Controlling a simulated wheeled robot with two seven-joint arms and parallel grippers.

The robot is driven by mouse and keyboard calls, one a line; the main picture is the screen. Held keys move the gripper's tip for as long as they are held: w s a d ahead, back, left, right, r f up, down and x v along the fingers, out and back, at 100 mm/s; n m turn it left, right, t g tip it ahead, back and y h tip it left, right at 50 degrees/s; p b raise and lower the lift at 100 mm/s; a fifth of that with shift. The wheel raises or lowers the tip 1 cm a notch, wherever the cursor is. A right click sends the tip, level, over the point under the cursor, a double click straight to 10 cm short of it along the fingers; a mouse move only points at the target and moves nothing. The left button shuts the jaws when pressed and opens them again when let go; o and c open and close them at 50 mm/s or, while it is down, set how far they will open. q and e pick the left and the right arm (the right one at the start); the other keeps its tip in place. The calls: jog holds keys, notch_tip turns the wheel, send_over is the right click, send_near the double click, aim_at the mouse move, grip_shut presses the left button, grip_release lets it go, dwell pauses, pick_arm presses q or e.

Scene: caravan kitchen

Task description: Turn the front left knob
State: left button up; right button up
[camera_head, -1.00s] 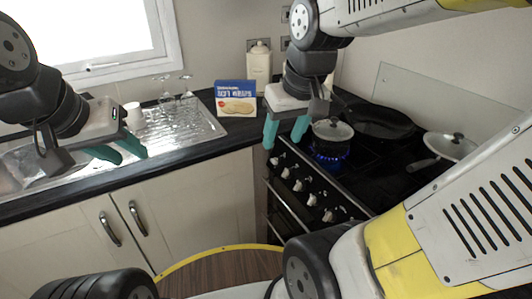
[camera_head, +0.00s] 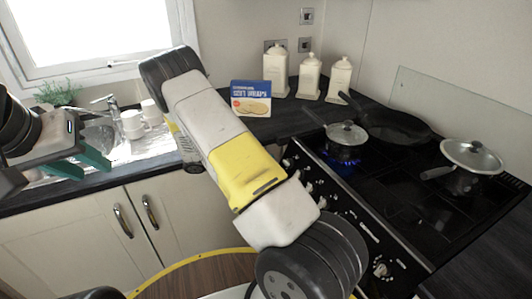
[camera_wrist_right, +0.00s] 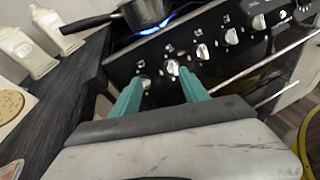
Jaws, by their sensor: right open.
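A row of pale knobs runs along the stove's front panel; some, such as one knob (camera_head: 310,187), show past my right arm in the head view. In the right wrist view, my right gripper (camera_wrist_right: 160,77) is open, its teal fingers pointing at the left end of the row. One knob (camera_wrist_right: 140,83) is at the left fingertip and another knob (camera_wrist_right: 172,67) is by the right fingertip; I cannot tell whether they touch. The head view hides this gripper behind my arm. My left gripper (camera_head: 82,164) is open and empty by the sink.
A lidded saucepan (camera_head: 346,135) stands over a blue flame on the stove (camera_head: 410,215). A frying pan (camera_head: 390,122) and a second lidded pan (camera_head: 472,158) stand behind. A blue box (camera_head: 251,98) and pale canisters (camera_head: 308,78) stand on the counter left of the stove.

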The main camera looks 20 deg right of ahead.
aim_at(288, 163)
jog(key=w+f+n+t+h, duration=0.3)
jog(key=f+n, duration=0.1)
jog(key=f, duration=0.1)
jog(key=d, duration=0.7)
jog(key=shift+w+d, duration=0.25)
jog(key=shift+w, duration=0.15)
jog(key=shift+r, duration=0.1)
grip_shut()
